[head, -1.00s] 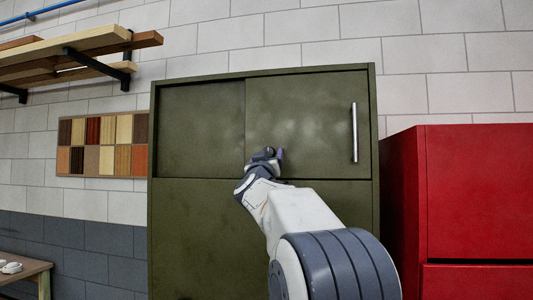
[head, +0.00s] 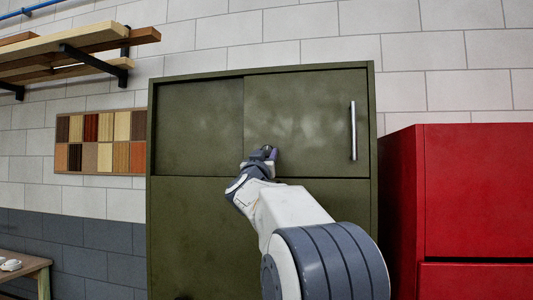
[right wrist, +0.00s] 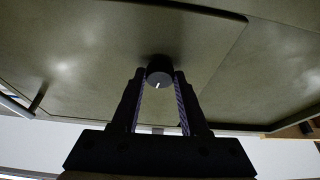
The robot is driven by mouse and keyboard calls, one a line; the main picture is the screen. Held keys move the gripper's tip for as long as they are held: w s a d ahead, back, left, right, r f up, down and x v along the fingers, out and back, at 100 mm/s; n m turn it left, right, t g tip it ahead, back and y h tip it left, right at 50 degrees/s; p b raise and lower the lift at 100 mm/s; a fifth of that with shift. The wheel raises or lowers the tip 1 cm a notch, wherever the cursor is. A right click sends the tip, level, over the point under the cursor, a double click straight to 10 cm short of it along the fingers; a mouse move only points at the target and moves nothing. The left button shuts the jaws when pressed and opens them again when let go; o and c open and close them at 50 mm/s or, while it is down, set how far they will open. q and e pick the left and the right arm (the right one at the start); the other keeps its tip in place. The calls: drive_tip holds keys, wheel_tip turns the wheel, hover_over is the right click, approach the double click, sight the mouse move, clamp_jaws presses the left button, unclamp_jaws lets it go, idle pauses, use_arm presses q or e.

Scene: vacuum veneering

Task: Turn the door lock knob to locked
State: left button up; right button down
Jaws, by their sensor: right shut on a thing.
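The green cabinet (head: 200,230) has a sliding door (head: 305,110) at upper right with a vertical metal handle (head: 353,130). The dark round lock knob (right wrist: 159,70) sits on the door and has a short white mark pointing toward the bottom of the right wrist view. My right gripper (right wrist: 159,80) has a finger on each side of the knob and is shut on it. In the head view my right gripper (head: 264,154) is at the lower left of the door and hides the knob. My left gripper is out of view.
A red cabinet (head: 475,200) stands close on the right. Wooden boards (head: 85,45) lie on a wall rack at upper left, above a panel of veneer samples (head: 100,142). A small table (head: 30,270) is at lower left.

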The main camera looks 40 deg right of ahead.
drive_tip(key=m+g+h+p, duration=0.1)
drive_tip(key=m, duration=0.2)
drive_tip(key=m+g+p, duration=0.1)
drive_tip(key=m+g, duration=0.1)
drive_tip(key=m, duration=0.1)
drive_tip(key=shift+w+a+r+m+h, duration=0.2)
drive_tip(key=shift+m+h, duration=0.1)
drive_tip(key=shift+h, duration=0.1)
drive_tip(key=shift+w+a+r+m+g+y+p, duration=0.15)
drive_tip(key=shift+m+g+p, duration=0.9)
drive_tip(key=shift+m, duration=1.3)
drive_tip(key=shift+d+m+g+y+p, duration=0.1)
drive_tip(key=shift+m+g+p, duration=0.85)
drive_tip(key=shift+m, duration=1.45)
drive_tip(key=shift+w+a+r+m+g+y+p, duration=0.15)
drive_tip(key=shift+m+g+p, duration=0.9)
drive_tip(key=shift+m, duration=1.3)
drive_tip(key=shift+s+d+f+p, duration=0.1)
drive_tip(key=shift+s+p, duration=0.05)
drive_tip(key=shift+p, duration=0.15)
drive_tip(key=shift+c, duration=2.1)
unclamp_jaws()
